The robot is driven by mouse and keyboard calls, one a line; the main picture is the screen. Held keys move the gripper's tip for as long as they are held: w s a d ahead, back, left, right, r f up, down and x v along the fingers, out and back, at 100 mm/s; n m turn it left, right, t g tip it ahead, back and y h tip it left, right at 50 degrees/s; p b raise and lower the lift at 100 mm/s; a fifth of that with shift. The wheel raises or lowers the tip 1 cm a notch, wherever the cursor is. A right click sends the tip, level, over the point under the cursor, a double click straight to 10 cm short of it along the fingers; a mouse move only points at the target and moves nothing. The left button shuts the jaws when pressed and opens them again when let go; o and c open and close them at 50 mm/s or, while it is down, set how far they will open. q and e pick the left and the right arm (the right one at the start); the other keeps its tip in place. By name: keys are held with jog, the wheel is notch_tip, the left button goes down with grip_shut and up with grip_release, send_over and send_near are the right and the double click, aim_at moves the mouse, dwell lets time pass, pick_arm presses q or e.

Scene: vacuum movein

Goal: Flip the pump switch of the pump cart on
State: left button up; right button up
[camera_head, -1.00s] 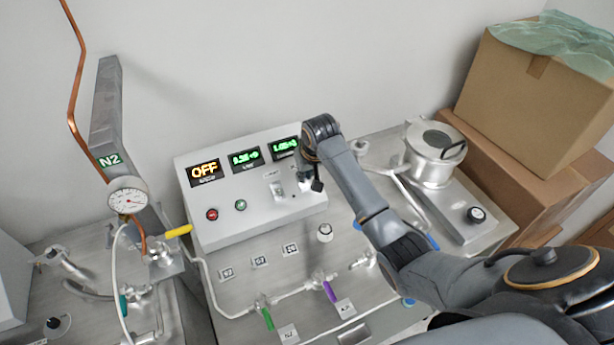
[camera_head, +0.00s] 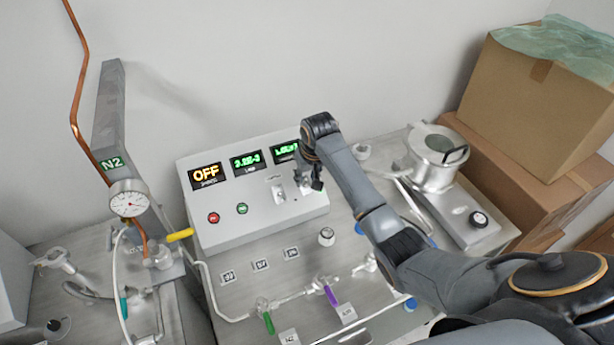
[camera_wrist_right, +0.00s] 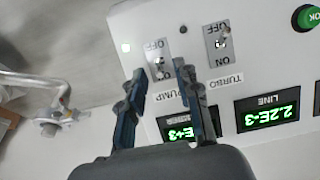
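The pump cart's control box (camera_head: 255,222) stands on the steel cart top. The PUMP switch plate (camera_wrist_right: 158,60) lies ahead of my right gripper, in line with the gap between its fingers; its lever position is hard to tell. A small pale lamp (camera_wrist_right: 126,47) beside it looks lit. The TURBO switch (camera_wrist_right: 218,45) is next to it, and shows left of the gripper in the head view (camera_head: 278,192). My right gripper (camera_wrist_right: 160,82) is open and empty, fingers apart, close to the panel. In the head view the gripper (camera_head: 310,184) partly hides the PUMP switch. My left gripper is not in view.
The box has an orange OFF display (camera_head: 207,176), green readouts (camera_head: 246,161), and red (camera_head: 213,218) and green (camera_head: 242,208) buttons. Valves with green (camera_head: 268,323) and purple (camera_head: 331,296) handles lie in front. A metal chamber (camera_head: 436,165) and cardboard boxes (camera_head: 535,90) stand right.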

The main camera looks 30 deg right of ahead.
jog(key=shift+r, duration=0.25)
jog(key=v, duration=1.1)
jog(key=shift+r, duration=0.25)
jog(key=shift+s, duration=0.1)
